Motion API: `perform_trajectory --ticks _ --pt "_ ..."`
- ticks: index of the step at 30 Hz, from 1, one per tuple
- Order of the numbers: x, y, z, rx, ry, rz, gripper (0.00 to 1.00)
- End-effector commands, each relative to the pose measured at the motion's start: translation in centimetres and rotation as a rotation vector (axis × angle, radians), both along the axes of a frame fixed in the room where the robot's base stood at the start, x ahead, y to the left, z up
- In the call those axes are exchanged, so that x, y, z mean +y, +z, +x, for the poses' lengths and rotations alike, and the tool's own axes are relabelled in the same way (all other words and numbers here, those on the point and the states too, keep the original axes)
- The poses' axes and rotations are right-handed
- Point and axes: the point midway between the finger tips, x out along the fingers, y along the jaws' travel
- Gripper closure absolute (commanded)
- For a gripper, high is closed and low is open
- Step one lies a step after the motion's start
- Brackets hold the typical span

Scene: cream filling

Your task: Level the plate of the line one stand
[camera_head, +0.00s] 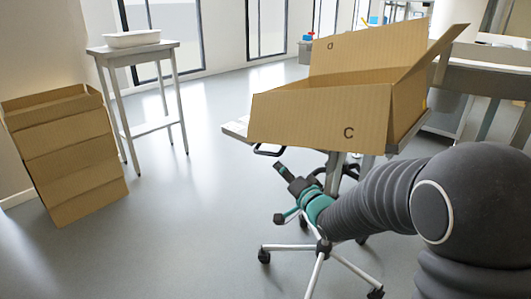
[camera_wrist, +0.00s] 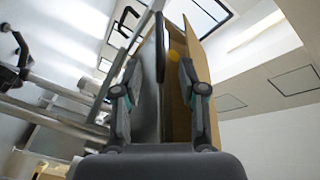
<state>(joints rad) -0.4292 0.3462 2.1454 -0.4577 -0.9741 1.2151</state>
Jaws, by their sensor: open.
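A wheeled stand (camera_head: 322,247) bears a grey plate (camera_head: 236,127), with an open cardboard box (camera_head: 318,118) marked C on it. The exact tilt of the plate is hard to tell, since the box covers most of it. A black handle (camera_head: 268,152) shows under the plate's left front edge. My gripper (camera_head: 280,168) is below that edge, close to the handle, with open, empty jaws. In the wrist view my gripper (camera_wrist: 158,74) is open, with the plate's underside, the box (camera_wrist: 179,115) and a dark bar (camera_wrist: 160,47) beyond and between the fingers. Contact cannot be told.
A metal bench (camera_head: 487,78) is at the right. The floor left of the stand is clear.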

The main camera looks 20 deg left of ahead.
Motion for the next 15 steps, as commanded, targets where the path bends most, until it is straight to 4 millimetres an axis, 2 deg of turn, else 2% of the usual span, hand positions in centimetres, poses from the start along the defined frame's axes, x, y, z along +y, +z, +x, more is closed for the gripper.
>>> perform_trajectory --ticks 15 --pt "6.7 0.0 6.4 0.000 0.000 -0.003 0.59"
